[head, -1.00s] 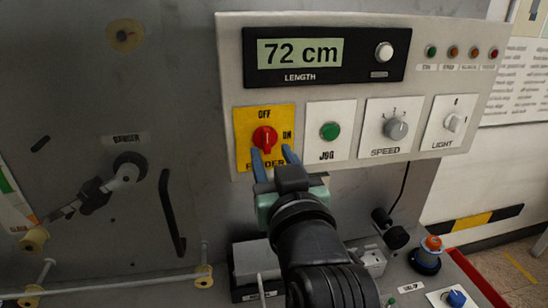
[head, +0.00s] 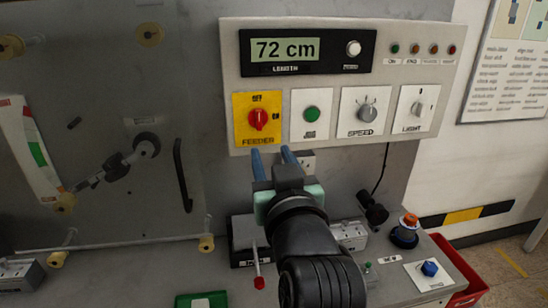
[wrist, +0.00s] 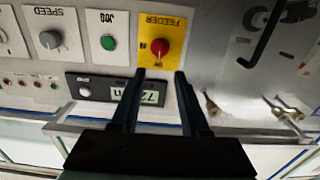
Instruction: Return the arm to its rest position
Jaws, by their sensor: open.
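My gripper (head: 272,158) is open and empty, with its two blue fingers apart, just below the control panel (head: 465,60) in the head view. The yellow feeder plate (head: 241,101) with its red knob (head: 258,119) sits above the fingertips, and nothing touches the knob. In the wrist view, the panel appears upside down and the red knob (wrist: 159,47) lies beyond the gap between the fingers (wrist: 158,75). The length display (head: 285,49) reads 72 cm.
A green jog button (head: 311,113), speed dial (head: 364,112) and light switch (head: 415,107) are on the panel. A black handle (head: 182,175) is at left.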

